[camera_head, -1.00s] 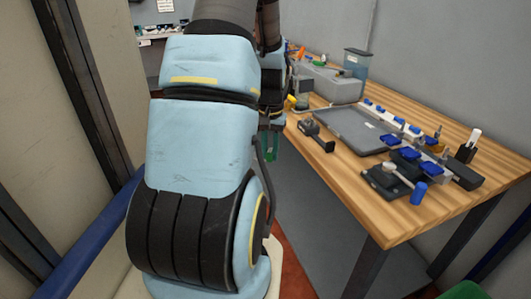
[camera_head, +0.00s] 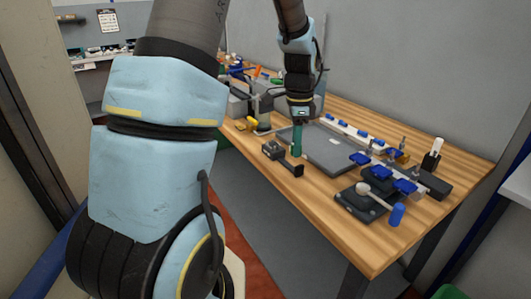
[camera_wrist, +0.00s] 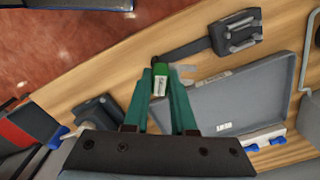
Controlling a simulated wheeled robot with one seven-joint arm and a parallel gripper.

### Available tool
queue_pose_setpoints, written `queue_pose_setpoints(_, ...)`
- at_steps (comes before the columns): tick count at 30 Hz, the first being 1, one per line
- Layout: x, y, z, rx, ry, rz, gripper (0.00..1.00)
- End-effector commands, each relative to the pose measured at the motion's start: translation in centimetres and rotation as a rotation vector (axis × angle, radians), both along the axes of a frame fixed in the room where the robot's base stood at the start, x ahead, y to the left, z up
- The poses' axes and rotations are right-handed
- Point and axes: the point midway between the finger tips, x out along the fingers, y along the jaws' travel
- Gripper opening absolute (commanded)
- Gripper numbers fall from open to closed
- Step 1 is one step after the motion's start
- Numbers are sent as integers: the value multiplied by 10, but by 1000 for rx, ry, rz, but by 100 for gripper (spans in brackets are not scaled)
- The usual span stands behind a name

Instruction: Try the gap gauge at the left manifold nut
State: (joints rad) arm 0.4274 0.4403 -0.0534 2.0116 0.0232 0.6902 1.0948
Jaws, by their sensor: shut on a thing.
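My gripper (camera_head: 296,150) hangs with its green fingers pointing down above the left part of the workbench. In the wrist view, the fingers (camera_wrist: 166,76) are shut on a small green piece with a white label (camera_wrist: 160,84), probably the gap gauge; its far end is unclear. The manifold (camera_head: 345,131), a pale bar with blue knobs, runs along the bench to the right of my gripper. Its blue knobs show in part in the wrist view (camera_wrist: 252,147). My gripper is apart from it. I cannot make out the left manifold nut.
A grey tray (camera_head: 338,152) lies beside my gripper on the wooden bench (camera_head: 415,222). A black block with a bar (camera_head: 283,158) lies near the front edge. Grey bins (camera_head: 240,103) stand at the far left, and a dark base with a blue-handled tool (camera_head: 362,205) is at right.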

Motion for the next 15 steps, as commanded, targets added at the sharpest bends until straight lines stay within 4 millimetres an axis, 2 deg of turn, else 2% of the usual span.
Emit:
queue_pose_setpoints(1, -9, -23, 11, -2, -4, -147, 0)
queue_pose_setpoints(6, -38, -77, 41, 0, -8, -599, 0)
queue_pose_setpoints(9, -54, -99, 53, 2, -8, -800, 0)
queue_pose_setpoints(15, -72, -121, 67, 5, -8, -1018, 0)
